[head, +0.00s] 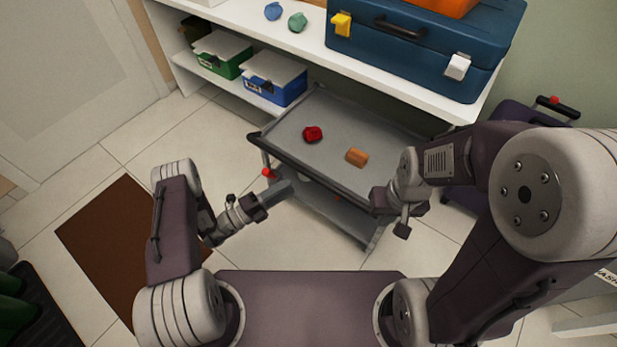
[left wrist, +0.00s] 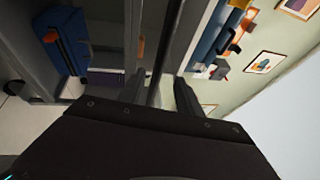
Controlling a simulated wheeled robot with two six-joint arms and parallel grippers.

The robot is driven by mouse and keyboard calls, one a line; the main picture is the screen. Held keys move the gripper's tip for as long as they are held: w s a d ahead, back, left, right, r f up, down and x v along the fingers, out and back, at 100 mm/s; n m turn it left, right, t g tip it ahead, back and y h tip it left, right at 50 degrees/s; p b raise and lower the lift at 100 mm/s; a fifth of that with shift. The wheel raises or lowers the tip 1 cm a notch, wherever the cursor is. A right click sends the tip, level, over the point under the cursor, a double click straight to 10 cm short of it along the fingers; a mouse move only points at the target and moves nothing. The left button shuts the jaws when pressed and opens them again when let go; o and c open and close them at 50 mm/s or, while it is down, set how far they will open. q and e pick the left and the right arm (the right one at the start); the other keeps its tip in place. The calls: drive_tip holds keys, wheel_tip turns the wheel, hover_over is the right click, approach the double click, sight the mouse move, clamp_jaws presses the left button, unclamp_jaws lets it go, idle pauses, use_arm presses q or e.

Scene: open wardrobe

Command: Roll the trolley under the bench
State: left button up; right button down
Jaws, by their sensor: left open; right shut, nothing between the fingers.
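The grey trolley (head: 350,130) stands partly under the white bench (head: 310,47), its near end sticking out. A red item (head: 313,134) and an orange-brown block (head: 357,157) lie on its top tray. Its dark handle bar (head: 300,170) runs along the near edge. My left gripper (head: 284,190) is open close to this bar. In the left wrist view a dark bar (left wrist: 168,50) passes between the open fingers; I cannot tell if they touch it. My right gripper (head: 402,228) is shut and empty by the trolley's near right corner.
A blue toolbox (head: 410,55) and two small lumps stand on the bench. Green (head: 222,55) and blue (head: 273,80) bins sit on its lower shelf, left of the trolley. A dark suitcase (head: 520,118) stands at right. A brown mat (head: 100,240) lies at left on open tiled floor.

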sight(307, 176)
use_arm(q)
drive_tip(key=b+x, duration=0.2)
drive_tip(key=x, duration=0.6)
drive_tip(key=shift+w+d+f, duration=0.1)
drive_tip(key=shift+f, duration=0.1)
drive_tip(key=shift+w+d+r, duration=0.15)
drive_tip(key=shift+w+d, duration=0.05)
drive_tip(key=shift+d, duration=0.05)
use_arm(e)
wheel_tip(307, 176, down, 3)
drive_tip(key=shift+r, duration=0.1)
use_arm(q)
drive_tip(key=shift+c, duration=0.2)
clamp_jaws()
idle(0.5)
